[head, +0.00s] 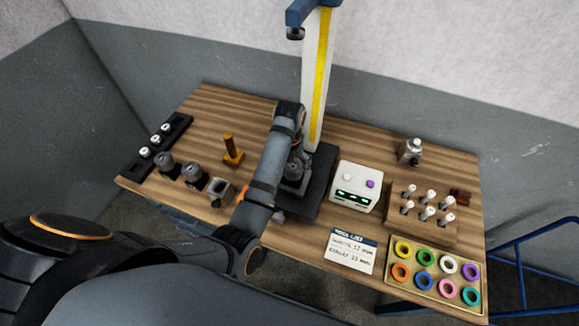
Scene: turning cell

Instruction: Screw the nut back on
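My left arm comes in from the lower left, and its forearm rises over the middle of the table. The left gripper (299,160) is at the far end of that arm, pointing down over the black base (318,182) of the yellow-striped column (320,75). The wrist and forearm hide most of it, so its fingers are not clear. A dark round part (292,171) stands on the base by the gripper; I cannot tell whether they touch. I cannot pick out the nut with certainty. My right gripper is not in view.
Left of the arm are two dark cylinders (193,173), a grey block with a round opening (221,191) and an orange post (231,150). Right are a white box (356,187), a metal holder (410,151), a wooden rack (446,230) and a tray of coloured rings (432,288).

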